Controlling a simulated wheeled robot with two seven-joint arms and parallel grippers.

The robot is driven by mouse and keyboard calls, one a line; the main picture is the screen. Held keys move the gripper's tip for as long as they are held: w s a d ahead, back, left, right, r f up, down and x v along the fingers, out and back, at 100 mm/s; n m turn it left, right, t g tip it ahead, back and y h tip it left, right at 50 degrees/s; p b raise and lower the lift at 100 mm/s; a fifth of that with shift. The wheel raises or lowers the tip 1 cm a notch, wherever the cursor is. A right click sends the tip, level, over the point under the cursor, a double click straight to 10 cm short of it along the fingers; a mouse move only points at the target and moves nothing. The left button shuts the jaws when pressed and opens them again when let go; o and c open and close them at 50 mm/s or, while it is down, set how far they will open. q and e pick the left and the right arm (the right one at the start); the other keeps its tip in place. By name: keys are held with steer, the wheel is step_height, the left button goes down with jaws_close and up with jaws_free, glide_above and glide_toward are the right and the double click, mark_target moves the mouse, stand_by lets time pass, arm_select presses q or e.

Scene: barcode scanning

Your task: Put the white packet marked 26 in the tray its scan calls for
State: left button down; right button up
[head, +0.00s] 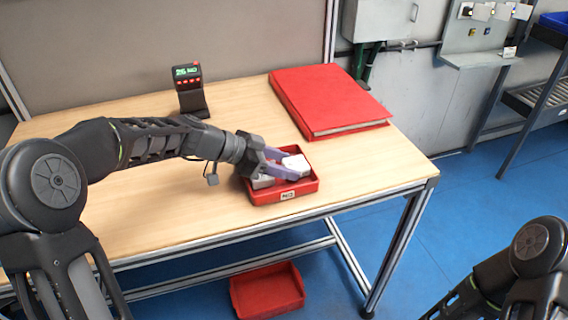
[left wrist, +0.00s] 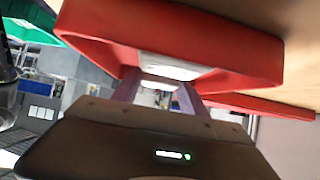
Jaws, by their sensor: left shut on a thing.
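A white packet (head: 295,164) is between the purple fingers of my left gripper (head: 291,165), which is shut on it. The packet is over or inside a small red tray (head: 308,188) at the front edge of the table; I cannot tell whether it touches the tray's floor. The number on the packet is not readable. Another pale item (head: 263,182) shows in the tray, partly hidden by the gripper. In the left wrist view the white packet (left wrist: 168,67) shows beyond the fingers, with the red tray (left wrist: 200,32) around it. My right gripper is out of view.
A black scanner (head: 190,90) with a green-lit display, seemingly starting "26", stands at the back. A large red binder-like block (head: 327,98) lies back right. Another red tray (head: 267,291) is below the table. The table's front left is clear beneath my arm.

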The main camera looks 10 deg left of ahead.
arm_select(q)
steer(key=shift+f+b, duration=0.25)
steer(key=shift+b, duration=0.3)
steer(key=c, duration=0.6)
jaws_free()
steer(key=shift+r, duration=0.1)
steer(key=shift+r+p, duration=0.4)
steer(key=shift+p, duration=0.4)
steer(key=b+v, duration=0.2)
steer(key=v, duration=0.8)
steer(key=shift+s+a, duration=0.25)
steer(key=shift+a, duration=0.15)
steer(key=shift+s+a+r, duration=0.25)
steer(key=shift+a+r, duration=0.05)
steer(key=shift+a, duration=0.05)
